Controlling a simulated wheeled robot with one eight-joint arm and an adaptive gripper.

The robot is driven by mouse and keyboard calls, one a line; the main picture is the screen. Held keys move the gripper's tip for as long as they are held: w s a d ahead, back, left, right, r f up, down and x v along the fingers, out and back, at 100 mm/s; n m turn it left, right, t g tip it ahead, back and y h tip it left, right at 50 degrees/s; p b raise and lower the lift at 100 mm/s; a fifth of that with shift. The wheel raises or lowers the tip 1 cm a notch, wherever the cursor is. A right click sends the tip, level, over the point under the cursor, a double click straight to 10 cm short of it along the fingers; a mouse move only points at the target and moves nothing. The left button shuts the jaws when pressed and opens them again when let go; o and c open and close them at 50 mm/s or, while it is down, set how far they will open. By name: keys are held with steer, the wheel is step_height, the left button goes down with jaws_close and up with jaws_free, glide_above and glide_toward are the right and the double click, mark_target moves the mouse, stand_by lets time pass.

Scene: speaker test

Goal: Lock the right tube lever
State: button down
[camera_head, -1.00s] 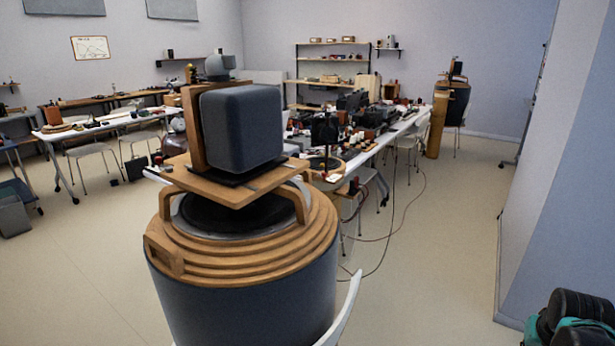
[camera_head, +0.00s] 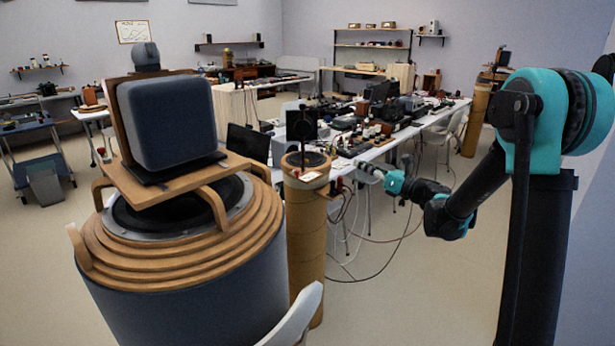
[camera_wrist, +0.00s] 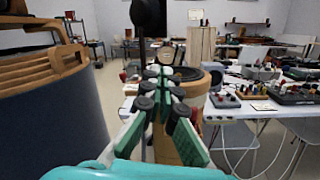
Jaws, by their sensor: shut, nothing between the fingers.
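A brown cardboard tube (camera_head: 306,235) stands upright just right of the big drum-like speaker, with a dark round driver in its top. A small red-and-white piece (camera_head: 311,176) sits at its upper front; I cannot tell whether it is the lever. My gripper (camera_head: 366,168) is shut and empty, to the right of the tube's top and apart from it in the picture. In the wrist view my gripper's green-padded fingers (camera_wrist: 164,75) point towards the tube (camera_wrist: 196,88) and partly hide it. No lever can be clearly made out.
The large drum speaker (camera_head: 185,275), with a blue-grey box speaker (camera_head: 170,120) on its wooden top, fills the left. A long white table (camera_head: 385,147) crowded with equipment stands behind. Cables (camera_head: 385,238) hang to the floor. Another tube (camera_head: 476,120) stands far right.

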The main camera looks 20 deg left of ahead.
steer(key=s+a+f+n+g, duration=0.4)
steer(key=f+n+g, duration=0.1)
steer(key=n, duration=0.1)
glide_toward(296, 177)
steer(key=a, duration=0.2)
steer(key=w+a+r, duration=0.1)
steer(key=a, duration=0.3)
steer(key=shift+w+r, duration=0.25)
steer(key=shift+w, duration=0.1)
steer(key=shift+s+a+m+t+h, duration=0.2)
steer(key=shift+s+m+t, duration=0.1)
steer(key=shift+m+t, duration=0.35)
steer(key=shift+s+a+m+t+h, duration=0.25)
steer(key=shift+m+t, duration=0.2)
steer(key=shift+t, duration=0.4)
steer(key=shift+s+a+m+t+h, duration=0.35)
steer(key=shift+s+m+t, duration=0.25)
steer(key=shift+t, duration=0.4)
steer(key=m+t+h, duration=0.1)
steer(key=t, duration=0.1)
steer(key=a+m+t+h, duration=0.1)
steer(key=m, duration=0.1)
steer(key=shift+s+a+t, duration=0.15)
steer(key=shift+s+t, duration=0.2)
steer(key=shift+t, duration=0.05)
steer(key=shift+s+a, duration=0.2)
steer(key=shift+a, duration=1.2)
